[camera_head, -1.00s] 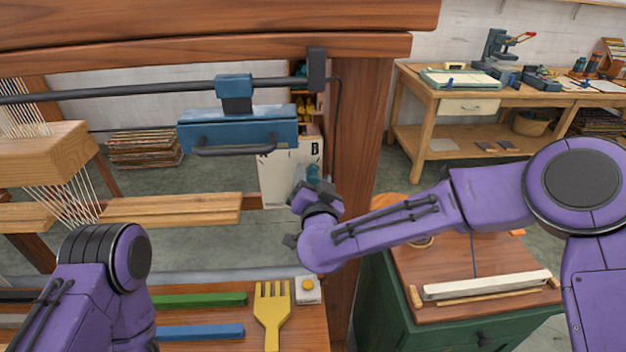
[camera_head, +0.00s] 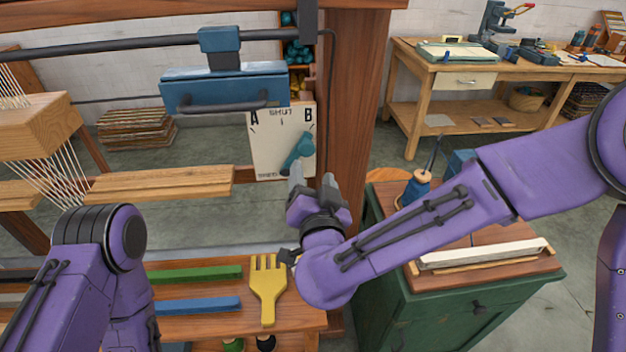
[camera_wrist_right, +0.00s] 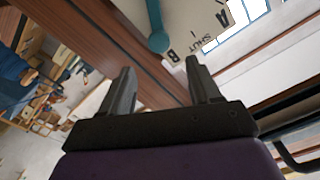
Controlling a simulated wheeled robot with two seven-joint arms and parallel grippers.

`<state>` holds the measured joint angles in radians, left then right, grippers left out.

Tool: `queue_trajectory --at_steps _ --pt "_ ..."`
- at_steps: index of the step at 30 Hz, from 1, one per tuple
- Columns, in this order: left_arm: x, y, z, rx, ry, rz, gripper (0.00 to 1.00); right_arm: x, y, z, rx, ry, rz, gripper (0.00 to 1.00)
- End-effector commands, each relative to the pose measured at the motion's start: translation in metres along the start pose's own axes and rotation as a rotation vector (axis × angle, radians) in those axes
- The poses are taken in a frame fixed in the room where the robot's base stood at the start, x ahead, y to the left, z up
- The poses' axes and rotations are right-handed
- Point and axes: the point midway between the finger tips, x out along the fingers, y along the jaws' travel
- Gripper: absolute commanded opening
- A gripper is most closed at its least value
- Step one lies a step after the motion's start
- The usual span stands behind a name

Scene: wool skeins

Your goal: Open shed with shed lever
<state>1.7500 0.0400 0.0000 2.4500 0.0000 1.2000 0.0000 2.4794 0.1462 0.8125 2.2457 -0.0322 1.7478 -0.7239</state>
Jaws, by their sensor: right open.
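The shed lever (camera_head: 299,152) is a teal handle on a white panel (camera_head: 266,150) marked A, SHUT and B, mounted by the loom's right post. The lever leans up and right, its upper end just below the letter B. It also shows in the right wrist view (camera_wrist_right: 157,28), with its rounded end near the B. My right gripper (camera_head: 312,180) is open and empty, its fingers pointing up just below the lever. In the right wrist view, the open fingers (camera_wrist_right: 160,72) have nothing between them and the lever lies beyond them. My left arm shows at lower left; its gripper is out of view.
The loom's wooden post (camera_head: 358,110) stands right beside the panel. A blue beater (camera_head: 224,88) with a dark handle hangs to the left. A yellow comb (camera_head: 268,290) lies on the bench below. A green cabinet (camera_head: 440,310) with a blue spool stands under my right arm.

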Motion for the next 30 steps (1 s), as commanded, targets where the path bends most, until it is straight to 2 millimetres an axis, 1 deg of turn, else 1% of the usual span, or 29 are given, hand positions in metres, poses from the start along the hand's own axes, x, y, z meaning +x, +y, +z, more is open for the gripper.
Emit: queue_trajectory --at_steps 6,8,10,11,12,14,15,17,18,20,21,23,24,26,27,30 --pt "0.000 0.000 0.000 0.000 0.000 0.000 0.31 0.000 0.000 0.000 0.002 0.000 0.000 0.62" --pt "0.000 0.000 0.000 0.000 0.000 0.000 0.31 0.000 -0.001 0.001 0.029 -0.006 -0.004 0.62" --pt "0.000 0.000 0.000 0.000 0.000 0.000 0.31 -0.001 -0.003 0.012 0.101 -0.059 -0.032 0.62" --pt "0.000 0.000 0.000 0.000 0.000 0.000 0.31 -0.001 0.010 0.023 0.123 -0.101 -0.024 0.62" --pt "0.000 0.000 0.000 0.000 0.000 0.000 0.31 -0.002 0.036 0.043 0.135 -0.163 0.010 0.62" --pt "0.000 0.000 0.000 0.000 0.000 0.000 0.31 -0.009 0.078 0.075 0.139 -0.256 0.082 0.62" --pt "0.000 0.000 0.000 0.000 0.000 0.000 0.31 -0.017 0.109 0.096 0.138 -0.318 0.138 0.62" --pt "0.000 0.000 0.000 0.000 0.000 0.000 0.31 -0.034 0.153 0.125 0.133 -0.404 0.225 0.62" --pt "0.000 0.000 0.000 0.000 0.000 0.000 0.31 -0.049 0.183 0.142 0.126 -0.459 0.286 0.62" --pt "0.000 0.000 0.000 0.000 0.000 0.000 0.31 -0.075 0.226 0.165 0.112 -0.538 0.380 0.62" --pt "0.000 0.000 0.000 0.000 0.000 0.000 0.31 -0.095 0.254 0.178 0.098 -0.589 0.445 0.62" --pt "0.000 0.000 0.000 0.000 0.000 0.000 0.31 -0.130 0.294 0.194 0.071 -0.664 0.542 0.62" --pt "0.000 0.000 0.000 0.000 0.000 0.000 0.31 -0.154 0.320 0.202 0.048 -0.712 0.606 0.62" --pt "0.000 0.000 0.000 0.000 0.000 0.000 0.31 -0.192 0.354 0.209 0.006 -0.778 0.694 0.62" --pt "0.000 0.000 0.000 0.000 0.000 0.000 0.31 -0.216 0.374 0.212 -0.026 -0.817 0.746 0.62" --pt "0.000 0.000 0.000 0.000 0.000 0.000 0.31 -0.265 0.410 0.212 -0.100 -0.890 0.842 0.62"
